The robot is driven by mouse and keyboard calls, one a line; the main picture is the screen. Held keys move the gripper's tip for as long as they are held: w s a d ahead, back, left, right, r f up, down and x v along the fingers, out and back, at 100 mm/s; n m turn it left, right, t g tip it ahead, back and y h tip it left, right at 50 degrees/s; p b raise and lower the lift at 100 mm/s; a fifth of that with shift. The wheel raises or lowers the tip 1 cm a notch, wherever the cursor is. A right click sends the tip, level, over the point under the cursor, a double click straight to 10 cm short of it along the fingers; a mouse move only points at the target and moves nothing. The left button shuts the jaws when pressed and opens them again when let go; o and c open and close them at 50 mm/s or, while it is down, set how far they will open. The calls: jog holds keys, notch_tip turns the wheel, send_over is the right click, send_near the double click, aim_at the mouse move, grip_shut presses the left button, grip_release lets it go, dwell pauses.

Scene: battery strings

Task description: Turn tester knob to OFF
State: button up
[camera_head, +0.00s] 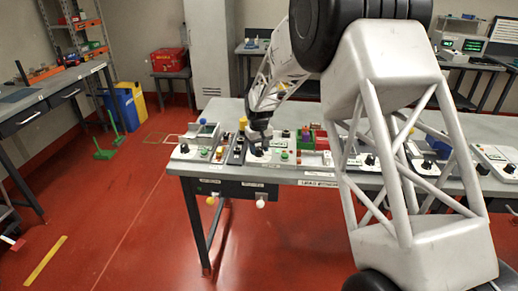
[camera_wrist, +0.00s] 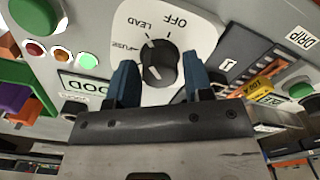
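The tester knob (camera_wrist: 159,64) is black and round, on a pale panel marked OFF, LEAD and FUSE. A white mark on the knob faces the upper left in the wrist view, toward the LEAD and FUSE side and away from OFF. My gripper (camera_wrist: 161,76) is open, with one blue finger on each side of the knob and a visible gap at both sides. In the head view my gripper (camera_head: 259,139) is low over the left part of the grey bench and hides the knob.
Near the knob in the wrist view are a green button (camera_wrist: 36,17), small red, orange and green lamps (camera_wrist: 60,54), and a dark module (camera_wrist: 240,58) at right. More button and knob panels line the bench (camera_head: 300,178).

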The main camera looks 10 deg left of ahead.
jog(key=c, duration=0.5)
jog(key=m, duration=0.4)
jog(key=shift+m, duration=2.6)
jog(key=o, duration=0.8)
jog(key=shift+c, duration=0.2)
